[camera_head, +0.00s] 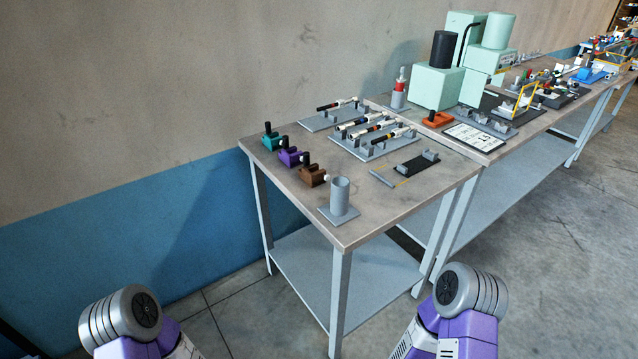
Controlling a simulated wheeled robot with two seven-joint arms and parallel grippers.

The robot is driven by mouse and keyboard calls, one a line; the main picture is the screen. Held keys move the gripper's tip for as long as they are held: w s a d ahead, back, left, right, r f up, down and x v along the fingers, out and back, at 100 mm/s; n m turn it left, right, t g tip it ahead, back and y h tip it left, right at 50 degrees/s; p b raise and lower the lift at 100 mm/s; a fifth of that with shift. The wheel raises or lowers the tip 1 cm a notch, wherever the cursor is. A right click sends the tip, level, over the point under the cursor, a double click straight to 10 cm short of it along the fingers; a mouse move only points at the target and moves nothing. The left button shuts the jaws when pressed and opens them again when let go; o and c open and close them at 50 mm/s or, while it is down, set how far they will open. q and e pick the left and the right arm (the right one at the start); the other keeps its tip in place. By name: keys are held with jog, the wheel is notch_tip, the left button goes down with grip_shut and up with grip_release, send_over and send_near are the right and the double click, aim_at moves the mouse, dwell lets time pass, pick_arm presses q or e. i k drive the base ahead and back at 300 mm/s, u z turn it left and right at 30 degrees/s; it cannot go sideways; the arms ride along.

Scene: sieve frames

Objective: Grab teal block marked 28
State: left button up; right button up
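A small teal block (271,142) with a black upright peg stands at the far left corner of the near table (367,224). Its marking is too small to read. A purple block (292,157) and a brown block (312,176) of similar shape stand in a row from it toward the front corner. My two arms show at the bottom left and bottom right, both well away from the table. Neither gripper is in view.
A grey cylinder on a square base (340,197) stands near the table's front corner. Trays of rods (373,143) and a black plate (408,167) lie behind. A mint-green machine (437,86) stands on the adjoining table. A wall runs along the left.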

aim_at(270, 140)
jog(key=u, duration=0.1)
jog(key=k, duration=0.65)
jog(key=u, duration=0.35)
jog(key=i, duration=1.1)
jog(key=z, duration=0.45)
